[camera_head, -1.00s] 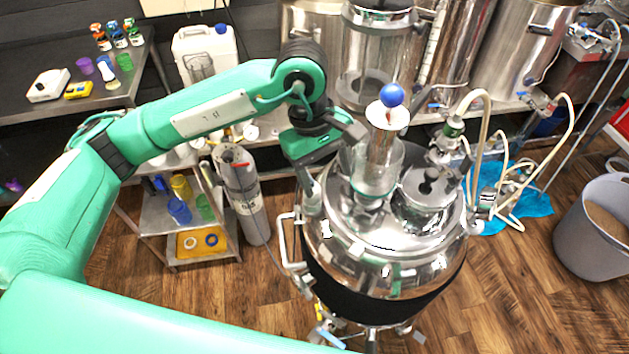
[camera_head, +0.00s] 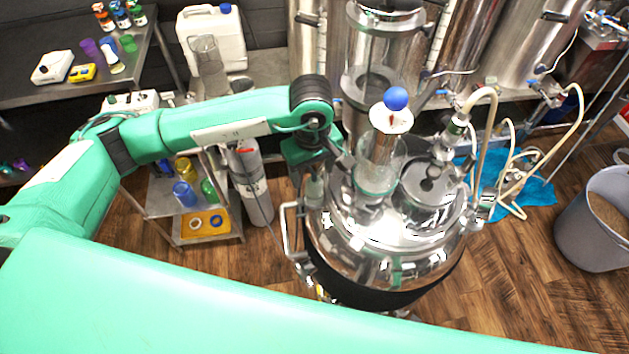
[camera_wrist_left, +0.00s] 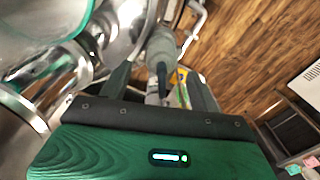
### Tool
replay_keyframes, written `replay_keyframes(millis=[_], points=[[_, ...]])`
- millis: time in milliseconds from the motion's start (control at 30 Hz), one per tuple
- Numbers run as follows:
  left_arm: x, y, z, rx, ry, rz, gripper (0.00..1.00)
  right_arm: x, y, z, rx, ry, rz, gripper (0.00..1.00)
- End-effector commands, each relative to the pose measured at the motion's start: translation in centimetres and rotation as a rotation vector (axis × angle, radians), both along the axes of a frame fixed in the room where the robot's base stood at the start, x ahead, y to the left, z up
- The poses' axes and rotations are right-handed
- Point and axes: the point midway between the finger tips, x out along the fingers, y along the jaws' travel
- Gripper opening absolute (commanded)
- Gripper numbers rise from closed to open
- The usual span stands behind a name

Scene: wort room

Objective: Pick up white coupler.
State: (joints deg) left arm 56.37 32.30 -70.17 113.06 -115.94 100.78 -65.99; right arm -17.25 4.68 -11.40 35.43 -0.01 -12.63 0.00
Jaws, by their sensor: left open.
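My left gripper (camera_head: 318,170) is open above the left side of the shiny steel kettle (camera_head: 400,250). A pale grey-white upright cylinder (camera_head: 314,190) stands at the kettle's left edge, just below the gripper; it may be the white coupler. In the left wrist view this pale cylinder (camera_wrist_left: 161,46) lies between and just beyond the two dark fingers (camera_wrist_left: 160,80). I cannot tell whether they touch it. A white ring (camera_head: 196,225) lies in an orange tray on the small cart. My right gripper is not in view.
A glass tube with a blue ball (camera_head: 396,98) rises from the kettle lid, close right of the gripper. A bent metal handle (camera_head: 289,228) juts from the kettle's left. A grey gas cylinder (camera_head: 252,185) stands further left. A grey bin (camera_head: 590,235) is at right.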

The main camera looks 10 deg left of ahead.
Motion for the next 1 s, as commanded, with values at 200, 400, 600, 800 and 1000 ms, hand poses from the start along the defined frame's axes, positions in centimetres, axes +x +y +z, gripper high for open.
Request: replay_keyframes(millis=[200, 400, 600, 800, 1000], points=[[-0.4, -0.3, -2.5, 0.001, 0.005, 0.001, 0.63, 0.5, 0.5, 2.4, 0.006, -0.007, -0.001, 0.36], [-0.3, -0.3, -3.9, -0.001, 0.001, -0.001, 0.63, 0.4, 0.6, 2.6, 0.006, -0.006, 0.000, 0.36], [-0.3, -0.3, -4.0, -0.001, 0.001, -0.001, 0.61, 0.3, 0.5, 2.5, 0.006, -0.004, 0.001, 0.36], [-0.3, -0.3, -3.9, -0.001, 0.001, -0.001, 0.22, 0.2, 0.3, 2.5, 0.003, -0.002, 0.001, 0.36], [-0.3, -0.3, -3.9, -0.001, 0.001, 0.000, 0.16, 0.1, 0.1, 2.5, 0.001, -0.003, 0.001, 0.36]])
